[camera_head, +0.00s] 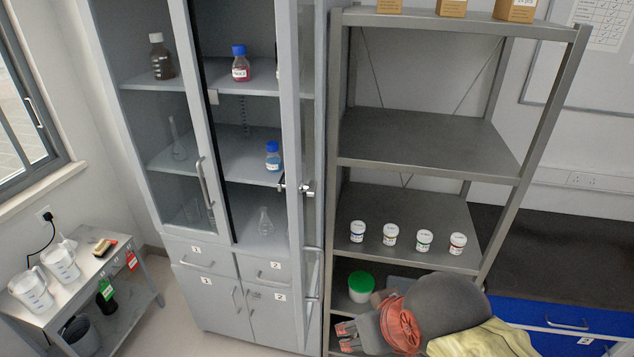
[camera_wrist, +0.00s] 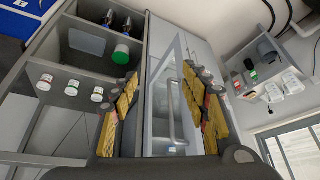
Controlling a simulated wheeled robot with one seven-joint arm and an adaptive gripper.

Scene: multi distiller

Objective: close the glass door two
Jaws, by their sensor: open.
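The grey cabinet has two glass doors. The left one (camera_head: 200,120) is closed. The right one, glass door two (camera_head: 313,240), stands swung outward and shows nearly edge-on, with a metal handle or latch (camera_head: 307,188) at mid-height. The right half of the cabinet is uncovered. My gripper (camera_head: 346,336) is open, low in front of the rack and just right of the door's lower end. In the wrist view, its yellow-padded fingers (camera_wrist: 165,100) are spread with cabinet panels and a bar handle between them in view. I cannot tell whether it touches the door.
A grey metal rack (camera_head: 430,140) with several small jars stands right of the cabinet. A green-lidded jar (camera_head: 361,287) sits low in it, close to my gripper. Bottles and flasks stand on the cabinet shelves. A side table (camera_head: 120,300) stands at left; floor before the cabinet is clear.

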